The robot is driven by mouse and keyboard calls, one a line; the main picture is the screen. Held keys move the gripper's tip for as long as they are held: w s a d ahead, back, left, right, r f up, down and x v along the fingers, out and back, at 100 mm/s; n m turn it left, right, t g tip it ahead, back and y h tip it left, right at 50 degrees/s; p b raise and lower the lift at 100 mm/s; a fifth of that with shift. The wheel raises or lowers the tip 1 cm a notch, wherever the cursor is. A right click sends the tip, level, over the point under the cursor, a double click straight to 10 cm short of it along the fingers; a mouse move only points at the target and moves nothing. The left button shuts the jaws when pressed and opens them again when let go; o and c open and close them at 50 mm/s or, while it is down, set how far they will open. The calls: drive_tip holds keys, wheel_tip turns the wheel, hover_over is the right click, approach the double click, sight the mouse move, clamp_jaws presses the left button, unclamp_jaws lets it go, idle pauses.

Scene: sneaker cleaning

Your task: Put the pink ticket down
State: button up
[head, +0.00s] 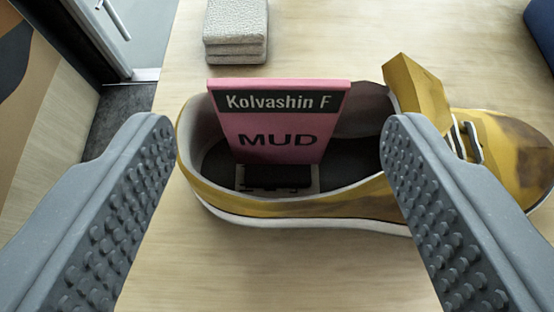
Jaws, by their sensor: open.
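The pink ticket (279,155) stands upright inside the opening of a yellow sneaker (345,200), and its face reads "Kolvashin F" and "MUD". Its lower part meets a small black-and-white base (277,179) inside the shoe. The sneaker lies on a light wooden table with its toe to the right, and brown smudges show on its toe. My gripper (277,150) is open, with one grey studded finger on each side of the ticket in the picture. Neither finger touches the ticket. The right finger covers part of the sneaker's side.
A stack of folded pale cloths (236,30) lies behind the sneaker. A dark blue object (542,30) is cut off at the top right. The table (320,40) is bare between them. Its left edge drops to a dark floor (120,115).

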drive_tip(key=shift+v, duration=2.15)
drive_tip(key=w+d+r+y, duration=0.1)
drive_tip(key=d+r, duration=0.1)
drive_tip(key=r, duration=1.1)
drive_tip(key=w+d+r+y, duration=0.1)
drive_tip(key=d+r, duration=0.1)
drive_tip(key=r, duration=1)
drive_tip(key=s+d+r+t, duration=0.1)
drive_tip(key=s+d+r, duration=0.3)
drive_tip(key=r, duration=0.4)
drive_tip(key=s+d+r+t+h, duration=0.1)
drive_tip(key=s+d+r, duration=0.4)
drive_tip(key=r, duration=0.4)
drive_tip(key=s+d+r+t, duration=0.1)
drive_tip(key=s+d+r, duration=0.3)
drive_tip(key=r, duration=0.5)
drive_tip(key=shift+s+d+r+h, duration=0.2)
drive_tip(key=shift+d+h, duration=0.1)
drive_tip(key=shift+d, duration=0.75)
drive_tip(key=shift+f, duration=0.15)
